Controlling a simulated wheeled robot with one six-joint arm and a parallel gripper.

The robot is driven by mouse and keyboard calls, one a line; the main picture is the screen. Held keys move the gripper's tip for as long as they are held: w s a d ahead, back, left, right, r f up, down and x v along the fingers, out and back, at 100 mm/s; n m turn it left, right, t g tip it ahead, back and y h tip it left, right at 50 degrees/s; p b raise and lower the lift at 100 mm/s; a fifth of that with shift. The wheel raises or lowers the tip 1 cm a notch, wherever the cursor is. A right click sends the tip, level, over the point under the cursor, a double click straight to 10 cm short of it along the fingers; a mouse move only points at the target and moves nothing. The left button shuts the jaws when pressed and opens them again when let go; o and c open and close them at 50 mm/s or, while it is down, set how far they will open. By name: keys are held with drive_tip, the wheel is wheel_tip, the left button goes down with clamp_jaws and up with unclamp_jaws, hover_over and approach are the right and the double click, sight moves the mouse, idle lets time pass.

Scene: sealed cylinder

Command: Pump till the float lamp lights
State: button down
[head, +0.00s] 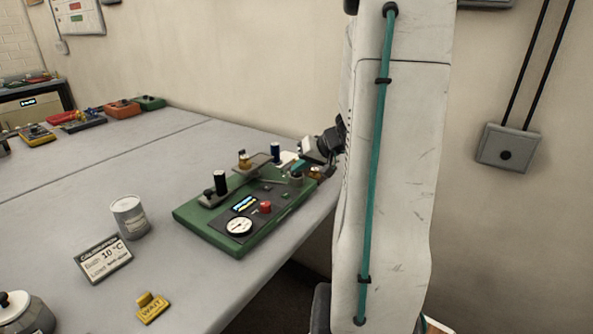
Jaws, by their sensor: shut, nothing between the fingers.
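A green pump board (190,216) lies on the grey table. On it are a round white gauge (238,226), a small lit display (243,203), a red knob (265,207) and an upright black cylinder (220,183). A flat metal bar (252,164) and a dark blue cylinder (275,152) stand toward its far side, with small amber parts (244,159) nearby.
Several coloured devices (122,109) sit at the table's back. My arm blocks the right middle. The table's left middle is clear.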

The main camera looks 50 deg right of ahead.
drive_tip(key=shift+r, duration=1.3)
drive_tip(key=shift+r, duration=2.5)
idle(0.8)
wheel_tip(320, 180, up, 4)
drive_tip(key=shift+f, duration=0.1)
hover_over(300, 174)
drive_tip(key=shift+f, duration=4.45)
